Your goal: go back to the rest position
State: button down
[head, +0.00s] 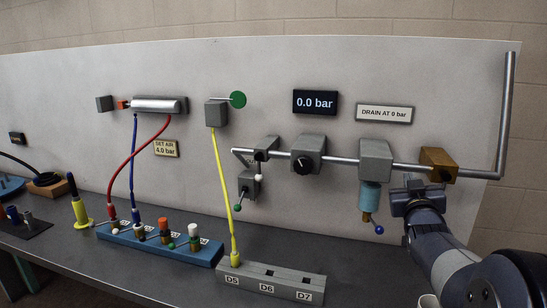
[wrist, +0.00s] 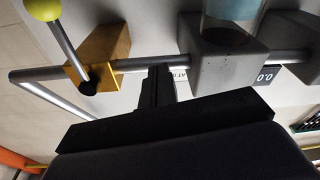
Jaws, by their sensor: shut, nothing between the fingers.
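My gripper (head: 413,183) is at the right of the panel, just below the steel pipe (head: 340,160), between the grey filter unit (head: 376,160) and the brass valve block (head: 438,163). In the wrist view its fingers (wrist: 157,78) are together with nothing between them. They overlap the pipe there; I cannot tell whether they touch it. The brass block also shows in the wrist view (wrist: 103,52), with a lever ending in a yellow ball (wrist: 43,9). The filter unit has a light-blue bowl (head: 370,196) and a blue-knobbed drain (head: 379,229) below.
A display (head: 315,102) reads 0.0 bar, beside a plate (head: 384,113) reading DRAIN AT 0 bar. On the bench stand a grey block (head: 270,282) marked D5 to D7 and a blue manifold (head: 160,244). Red, blue and yellow hoses hang at left.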

notch_tip(320, 180, up, 4)
jog(key=m+h+p, duration=0.1)
jog(key=m+p, duration=0.4)
jog(key=p, duration=0.3)
jog(key=shift+f, duration=0.1)
jog(key=shift+d+m, duration=0.1)
jog(key=shift+m, duration=0.2)
jog(key=shift+f, duration=0.1)
